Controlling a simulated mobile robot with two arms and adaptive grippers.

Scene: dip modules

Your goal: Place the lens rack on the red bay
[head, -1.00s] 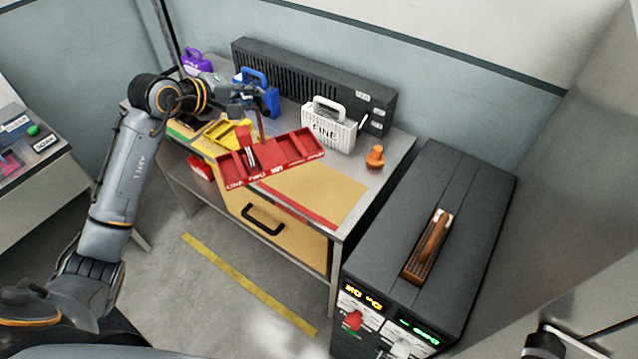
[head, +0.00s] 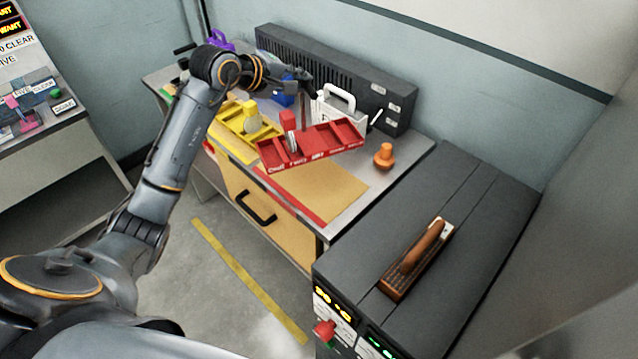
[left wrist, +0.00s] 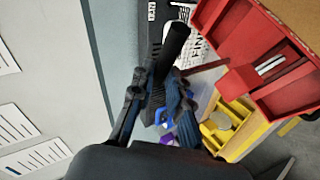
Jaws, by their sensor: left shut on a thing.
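The red rack with open compartments, which I take as the lens rack (head: 325,148), hangs above the workbench, turned against its edge. Light and dark upright pieces stand in it. In the left wrist view the rack (left wrist: 285,88) is large at the right, beside the left gripper (left wrist: 160,105). The tan pad with a red strip, which looks like the red bay (head: 292,203), lies on the bench below, partly hidden by the rack. My right gripper is not in view.
A yellow tray (head: 232,142) with a round disc lies left of the rack. An orange knob-like piece (head: 384,156) stands right. A dark cabinet (head: 470,200) adjoins the bench.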

